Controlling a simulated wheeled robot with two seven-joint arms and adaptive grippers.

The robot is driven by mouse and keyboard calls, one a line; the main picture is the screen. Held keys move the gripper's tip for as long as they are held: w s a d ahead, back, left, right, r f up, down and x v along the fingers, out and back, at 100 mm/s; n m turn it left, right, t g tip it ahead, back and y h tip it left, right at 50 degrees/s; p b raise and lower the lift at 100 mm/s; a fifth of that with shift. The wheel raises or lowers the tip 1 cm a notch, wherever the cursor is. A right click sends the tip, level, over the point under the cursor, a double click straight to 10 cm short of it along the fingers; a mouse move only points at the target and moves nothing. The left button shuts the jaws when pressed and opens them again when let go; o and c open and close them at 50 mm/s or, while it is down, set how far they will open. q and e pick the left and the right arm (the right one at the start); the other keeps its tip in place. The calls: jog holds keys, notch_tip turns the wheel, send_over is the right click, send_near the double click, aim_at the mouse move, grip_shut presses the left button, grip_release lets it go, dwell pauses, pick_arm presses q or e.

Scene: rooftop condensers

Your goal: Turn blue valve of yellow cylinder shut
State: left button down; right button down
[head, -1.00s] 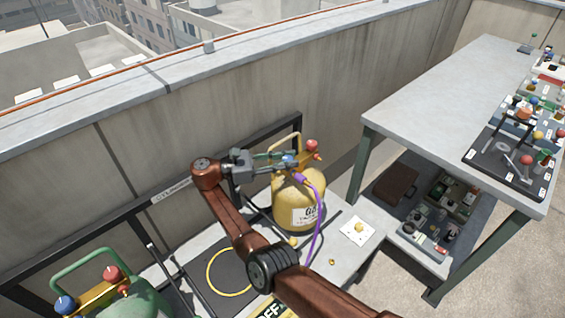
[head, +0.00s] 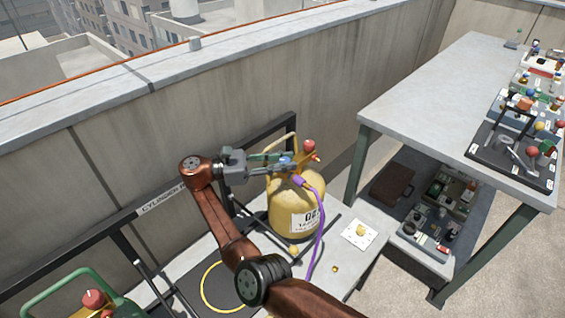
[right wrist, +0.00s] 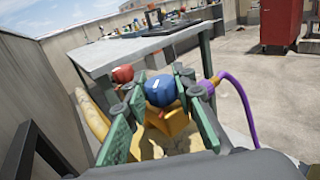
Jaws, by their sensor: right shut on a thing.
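The yellow cylinder (head: 296,212) stands upright on a low grey bench, with a purple hose running from its top. Its blue valve (right wrist: 161,90) shows clearly in the right wrist view, between the green fingers. A red valve (right wrist: 122,74) sits beside it, outside the fingers; it also shows in the head view (head: 309,146). My right gripper (head: 286,160) reaches in from the left over the cylinder top and is shut on the blue valve. My left gripper is not in view.
A green cylinder with a red knob (head: 93,298) stands at the lower left. A black rack rail (head: 160,200) runs along the parapet wall (head: 270,95). The tall grey table (head: 440,100) stands right of the cylinder, with loaded trays. A white card (head: 358,235) lies beside the cylinder.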

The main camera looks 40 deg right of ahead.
dwell(0.3)
jog(key=c, duration=1.6)
grip_release()
